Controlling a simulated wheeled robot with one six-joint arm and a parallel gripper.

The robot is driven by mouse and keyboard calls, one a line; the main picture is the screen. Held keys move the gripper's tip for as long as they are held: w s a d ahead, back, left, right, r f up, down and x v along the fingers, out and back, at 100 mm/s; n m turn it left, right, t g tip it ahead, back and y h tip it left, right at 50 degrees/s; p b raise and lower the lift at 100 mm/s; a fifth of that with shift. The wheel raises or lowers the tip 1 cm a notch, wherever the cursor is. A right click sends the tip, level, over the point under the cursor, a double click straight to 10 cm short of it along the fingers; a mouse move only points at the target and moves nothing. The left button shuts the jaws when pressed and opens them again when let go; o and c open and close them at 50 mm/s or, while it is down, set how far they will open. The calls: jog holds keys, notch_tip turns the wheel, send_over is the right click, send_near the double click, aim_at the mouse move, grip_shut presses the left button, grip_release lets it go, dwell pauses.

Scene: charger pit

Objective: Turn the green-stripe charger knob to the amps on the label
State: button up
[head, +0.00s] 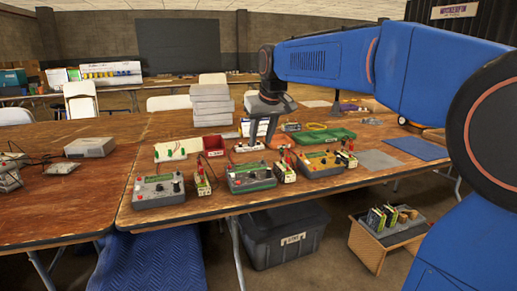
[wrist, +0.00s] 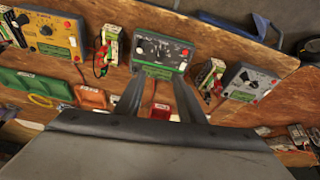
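The charger with green trim (head: 250,178) stands in the middle of the row on the wooden table, between two other chargers. In the wrist view the green-stripe charger (wrist: 163,42) is top centre, with a dark face, small controls and a red spot. Its knob's setting is too small to read. My gripper (head: 262,138) points down above and behind the row, apart from the charger. In the wrist view the two fingers of my gripper (wrist: 160,78) are spread with nothing between them. A battery with a paper label (head: 285,171) stands beside the charger; its print is unreadable.
A grey charger (head: 158,190) stands left and a yellow charger (head: 318,163) right, with other batteries and red leads between. Behind are a red bin (head: 213,145), a green tray (head: 325,136) and stacked white boxes (head: 211,104). A lidded black tub (head: 284,235) sits below the front edge.

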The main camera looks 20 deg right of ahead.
jog(key=shift+v, duration=0.95)
jog(key=s+d+f, duration=0.1)
jog(key=s+f, duration=0.6)
jog(key=s, duration=0.4)
jog(key=s+d+f+m, duration=0.1)
jog(key=s+d+f, duration=0.1)
jog(key=s+f, duration=0.5)
jog(key=s+d+f, duration=0.2)
jog(key=s+f, duration=0.6)
jog(key=s, duration=0.8)
jog(key=shift+m+h, duration=0.3)
jog(key=shift+m, duration=0.1)
jog(key=shift+w, duration=0.15)
